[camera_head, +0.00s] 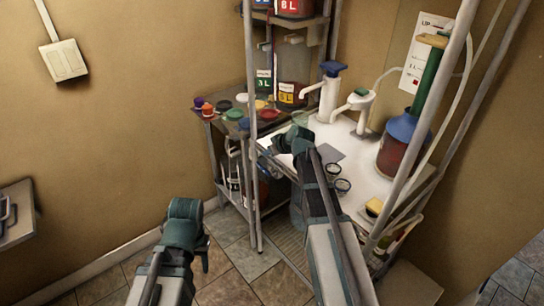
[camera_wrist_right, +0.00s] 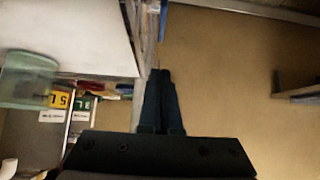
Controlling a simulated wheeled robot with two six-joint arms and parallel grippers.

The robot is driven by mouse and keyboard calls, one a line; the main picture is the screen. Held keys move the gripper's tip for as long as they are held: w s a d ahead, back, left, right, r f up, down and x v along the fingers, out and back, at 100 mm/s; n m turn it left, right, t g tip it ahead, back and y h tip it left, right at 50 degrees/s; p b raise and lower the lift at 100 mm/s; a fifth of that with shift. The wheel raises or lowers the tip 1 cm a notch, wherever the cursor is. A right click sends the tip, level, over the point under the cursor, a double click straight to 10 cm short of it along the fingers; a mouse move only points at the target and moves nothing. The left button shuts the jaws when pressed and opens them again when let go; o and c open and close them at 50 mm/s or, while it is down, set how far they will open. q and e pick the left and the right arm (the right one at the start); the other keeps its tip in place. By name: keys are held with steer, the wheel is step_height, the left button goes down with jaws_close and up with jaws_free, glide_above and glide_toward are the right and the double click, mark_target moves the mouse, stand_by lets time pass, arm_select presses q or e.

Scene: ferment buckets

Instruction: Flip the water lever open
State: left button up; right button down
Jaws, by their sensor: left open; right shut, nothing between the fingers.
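Two white taps stand at the back of the white counter. One has a blue lever top (camera_head: 333,69), the other a green top (camera_head: 361,92); I cannot tell by label which is the water lever. Both spouts point left. My right gripper (camera_head: 284,141) is over the counter's left side, in front of and below the taps, touching neither. In the right wrist view its dark fingers (camera_wrist_right: 160,95) are together and empty; no tap is clear there. My left gripper (camera_head: 203,256) hangs low at the left over the floor, away from the counter, its fingers small and partly hidden.
A metal rack with labelled buckets (camera_head: 292,95) and coloured lids (camera_head: 238,114) stands left of the taps. A red carboy with a blue top (camera_head: 394,145) stands at right. Small cups (camera_head: 342,186) sit on the counter (camera_head: 340,133). Rack posts cross the view. The left floor is clear.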

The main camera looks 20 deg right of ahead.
steer(key=b, duration=0.4)
glide_above(259, 164)
steer(key=s, duration=0.2)
steer(key=f, duration=0.4)
steer(key=shift+d+f, duration=0.3)
steer(key=shift+d, duration=0.1)
steer(key=shift+s+f+b, duration=0.15)
steer(key=shift+f+b, duration=0.25)
steer(key=shift+f, duration=0.1)
steer(key=shift+s+f+b, duration=0.15)
steer(key=shift+f+b, duration=0.2)
steer(key=shift+f, duration=0.15)
steer(key=shift+f+b, duration=0.5)
steer(key=shift+w+r+p, duration=0.1)
steer(key=shift+w+p, duration=0.05)
steer(key=shift+p, duration=0.15)
steer(key=shift+g, duration=0.3)
